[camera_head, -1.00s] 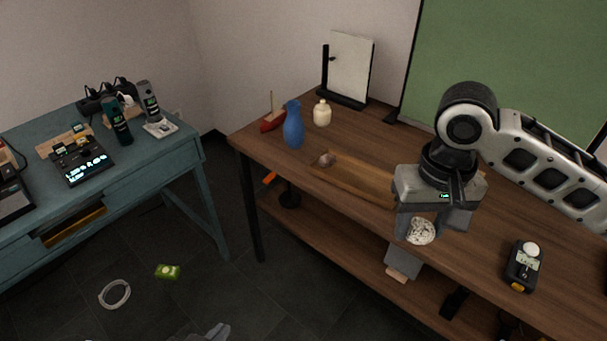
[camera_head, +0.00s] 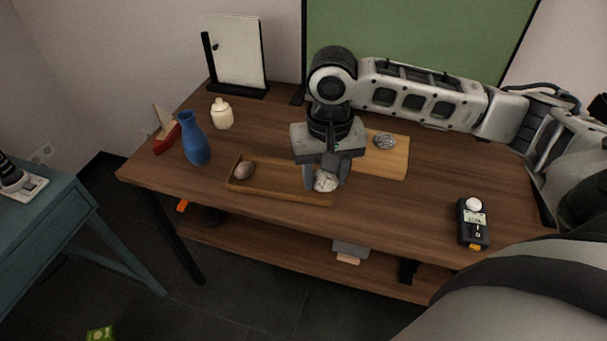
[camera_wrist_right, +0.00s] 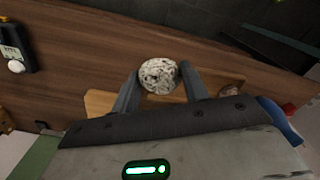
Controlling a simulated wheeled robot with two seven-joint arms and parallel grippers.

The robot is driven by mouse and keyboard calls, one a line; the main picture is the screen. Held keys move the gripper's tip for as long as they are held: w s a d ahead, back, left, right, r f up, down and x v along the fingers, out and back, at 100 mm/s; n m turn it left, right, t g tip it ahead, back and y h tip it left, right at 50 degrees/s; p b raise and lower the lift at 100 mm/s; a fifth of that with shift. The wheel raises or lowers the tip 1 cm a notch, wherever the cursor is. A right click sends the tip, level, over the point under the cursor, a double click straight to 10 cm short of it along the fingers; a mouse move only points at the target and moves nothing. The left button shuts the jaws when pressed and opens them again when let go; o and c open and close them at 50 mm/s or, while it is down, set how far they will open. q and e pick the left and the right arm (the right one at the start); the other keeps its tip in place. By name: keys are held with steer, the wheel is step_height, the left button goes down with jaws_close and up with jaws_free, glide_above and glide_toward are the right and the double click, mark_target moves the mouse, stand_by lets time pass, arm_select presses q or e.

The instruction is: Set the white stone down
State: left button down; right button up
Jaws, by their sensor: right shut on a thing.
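The white stone (camera_head: 326,183), speckled with dark marks, is between the fingers of my right gripper (camera_head: 324,185). The wrist view also shows the white stone (camera_wrist_right: 159,75) pinched between both fingertips. In the head view it appears over the right end of a long wooden tray (camera_head: 285,191); I cannot tell whether it touches the tray. A brownish stone (camera_head: 244,170) lies at the tray's left end. My left gripper is not in view.
A light wooden board (camera_head: 395,165) with a grey patterned stone (camera_head: 384,141) lies behind right. A blue vase (camera_head: 195,141), cream jar (camera_head: 222,114) and red boat (camera_head: 167,136) stand left. A handheld meter (camera_head: 473,224) lies right. The tabletop between tray and meter is clear.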

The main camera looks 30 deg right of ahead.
steer(key=w+d+f, duration=0.1)
steer(key=w+f, duration=0.1)
steer(key=w, duration=0.1)
steer(key=w+d+f, duration=0.2)
steer(key=w+f, duration=0.1)
steer(key=w+d+f+b, duration=0.1)
steer(key=w+f, duration=0.2)
steer(key=shift+d, duration=0.2)
steer(key=shift+w+f, duration=0.15)
steer(key=shift+f, duration=1.5)
steer(key=shift+f, duration=0.1)
steer(key=o, duration=0.7)
steer(key=shift+d, duration=0.1)
step_height(320, 180, up, 12)
steer(key=shift+r+p, duration=0.1)
steer(key=shift+p, duration=0.2)
